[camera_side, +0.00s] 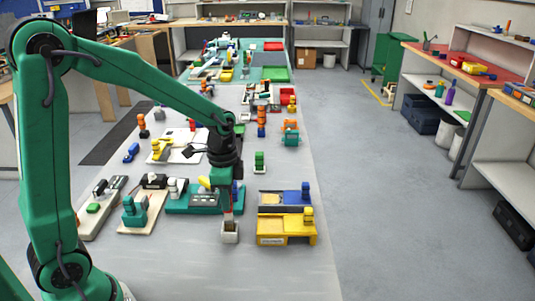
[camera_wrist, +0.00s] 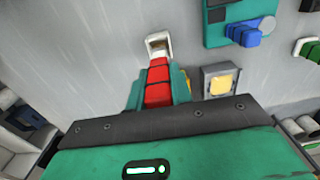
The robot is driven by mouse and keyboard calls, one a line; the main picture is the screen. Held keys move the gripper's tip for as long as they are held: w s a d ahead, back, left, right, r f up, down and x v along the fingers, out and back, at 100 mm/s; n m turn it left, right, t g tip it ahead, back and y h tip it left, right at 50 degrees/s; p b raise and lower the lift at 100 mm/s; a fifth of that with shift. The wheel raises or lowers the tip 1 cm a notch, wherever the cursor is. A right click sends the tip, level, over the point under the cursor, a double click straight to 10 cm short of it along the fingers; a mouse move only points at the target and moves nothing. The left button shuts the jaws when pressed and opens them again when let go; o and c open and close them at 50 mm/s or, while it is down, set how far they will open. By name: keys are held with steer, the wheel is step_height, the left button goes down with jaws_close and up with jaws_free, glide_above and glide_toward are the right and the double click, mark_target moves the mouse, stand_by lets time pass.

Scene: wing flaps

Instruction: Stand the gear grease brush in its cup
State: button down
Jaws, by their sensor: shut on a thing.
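The gear grease brush shows in the wrist view as a red segmented handle (camera_wrist: 159,82) between the teal jaws. My gripper (camera_wrist: 157,95) is shut on it. In the side view my gripper (camera_side: 225,190) points down, with a thin part of the brush (camera_side: 228,214) below it. The small pale square cup (camera_side: 230,233) stands on the table directly beneath. In the wrist view the cup (camera_wrist: 158,38) lies just beyond the handle's far end. The brush looks near upright at the cup's mouth. I cannot tell whether its tip is inside; the jaws hide part of the brush.
A yellow station (camera_side: 287,230) stands close right of the cup, with a grey and blue one (camera_side: 286,198) behind it. A teal tray (camera_side: 196,201) and a beige board (camera_side: 141,211) stand left. The table in front of the cup is clear.

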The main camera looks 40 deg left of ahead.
steer(key=shift+f, duration=1.25)
steer(key=shift+f, duration=0.15)
steer(key=c, duration=1.3)
jaws_free()
steer(key=shift+o, duration=0.2)
step_height(320, 180, up, 12)
steer(key=shift+r, duration=0.15)
